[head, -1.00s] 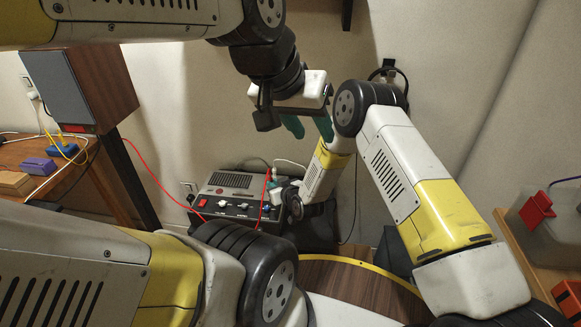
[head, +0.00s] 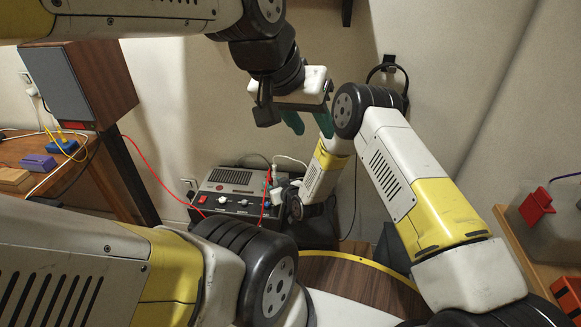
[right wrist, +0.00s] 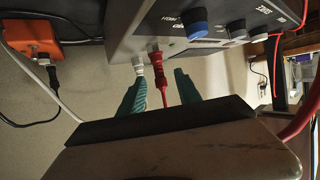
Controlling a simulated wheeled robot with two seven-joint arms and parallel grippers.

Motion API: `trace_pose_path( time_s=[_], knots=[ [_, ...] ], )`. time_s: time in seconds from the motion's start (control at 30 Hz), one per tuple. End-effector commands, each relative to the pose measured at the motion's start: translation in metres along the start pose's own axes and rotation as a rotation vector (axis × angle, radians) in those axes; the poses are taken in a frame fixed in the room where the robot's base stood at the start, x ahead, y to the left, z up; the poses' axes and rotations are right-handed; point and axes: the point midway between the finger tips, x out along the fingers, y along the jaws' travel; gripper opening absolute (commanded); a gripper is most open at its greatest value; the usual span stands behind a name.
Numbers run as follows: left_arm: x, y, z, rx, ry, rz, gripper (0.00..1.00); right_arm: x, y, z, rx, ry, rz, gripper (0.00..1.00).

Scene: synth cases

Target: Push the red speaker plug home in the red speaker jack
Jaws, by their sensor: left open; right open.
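The red speaker plug (right wrist: 157,58) is at the front of the grey amplifier (right wrist: 150,38) in the right wrist view, its red cable trailing back between my fingers. The red jack is hidden behind the plug, and I cannot tell how deep it sits. My right gripper (right wrist: 159,76) is open, its teal fingers on either side of the plug with a visible gap. In the head view, the amplifier (head: 222,187) stands by the wall and my right gripper's fingers are hidden. My left gripper (head: 308,124) is open and empty, up in the air above the amplifier.
A white plug (right wrist: 138,66) sits close left of the red plug, near a fingertip. A blue knob (right wrist: 197,20) is above. An orange box (right wrist: 32,36) with a black cable lies left.

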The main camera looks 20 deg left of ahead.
Motion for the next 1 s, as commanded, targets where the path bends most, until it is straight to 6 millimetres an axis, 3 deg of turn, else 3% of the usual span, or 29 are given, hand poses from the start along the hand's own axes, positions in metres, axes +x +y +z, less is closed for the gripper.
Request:
trace_pose_path(
  time_s=[0.17,0.6,1.0],
  knots=[
    [0.000,0.000,0.000,0.000,0.000,0.000,0.42,-0.006,0.000,0.000,0.000,-0.001,0.000,0.40],
    [0.000,0.000,0.000,0.000,0.000,0.000,0.42,-0.071,0.000,0.000,0.001,0.000,0.000,0.40],
    [0.000,0.000,0.000,0.000,0.000,0.000,0.42,-0.078,0.000,0.000,0.000,0.000,0.000,0.40]
  ],
)
